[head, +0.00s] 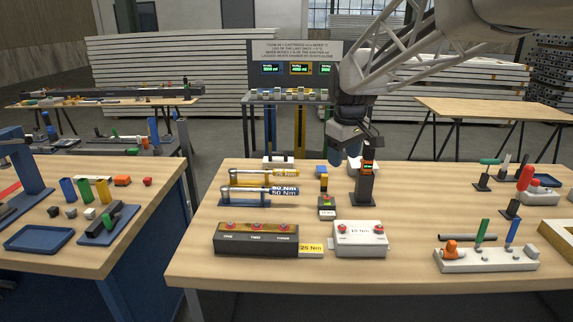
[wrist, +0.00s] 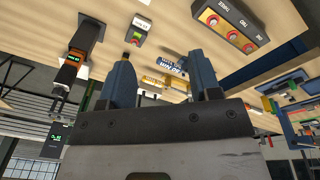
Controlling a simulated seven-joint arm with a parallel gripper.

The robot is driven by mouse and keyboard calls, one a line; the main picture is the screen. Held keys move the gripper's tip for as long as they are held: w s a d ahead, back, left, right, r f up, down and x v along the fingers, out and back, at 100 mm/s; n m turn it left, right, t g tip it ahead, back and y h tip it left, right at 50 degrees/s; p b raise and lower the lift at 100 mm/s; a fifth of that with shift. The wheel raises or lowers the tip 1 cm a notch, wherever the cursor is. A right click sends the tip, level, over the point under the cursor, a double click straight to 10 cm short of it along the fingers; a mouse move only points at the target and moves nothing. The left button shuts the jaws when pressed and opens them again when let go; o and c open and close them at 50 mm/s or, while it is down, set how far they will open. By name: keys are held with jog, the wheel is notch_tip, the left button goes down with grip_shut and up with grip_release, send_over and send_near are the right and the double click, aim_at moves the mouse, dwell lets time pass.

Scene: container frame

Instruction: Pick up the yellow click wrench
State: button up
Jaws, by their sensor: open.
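The yellow click wrench (head: 250,171) lies level on a stand towards the back left of the main table, with its label end pointing right. A blue click wrench (head: 248,189) marked 50 Nm lies on a similar stand just in front of it. In the wrist view the yellow wrench (wrist: 153,81) shows small and partly hidden, in the gap between my fingers, with the blue one (wrist: 172,66) beside it. My gripper (head: 345,158) is open and empty. It hangs above the back of the table, right of the wrenches and apart from them.
Button boxes (head: 256,239) (head: 360,238) stand at the table's front. A small button box (head: 326,208) sits mid-table. Bare wood lies between the right-hand tool stands and the post.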

jog(key=w+a+f+n, duration=0.2)
jog(key=w+a, duration=0.1)
jog(key=w, duration=0.7)
jog(key=n+g, duration=0.1)
jog(key=n, duration=0.7)
send_over(279, 170)
jog(key=f, duration=1.6)
jog(key=shift+s+d+f, duration=0.15)
jog(key=shift+d+f, duration=0.1)
jog(key=shift+f, duration=0.05)
jog(key=shift+a+f, duration=0.15)
jog(key=shift+f, duration=0.1)
jog(key=shift+f, duration=1.25)
jog(key=shift+w+f, duration=0.2)
jog(key=shift+f, duration=2.4)
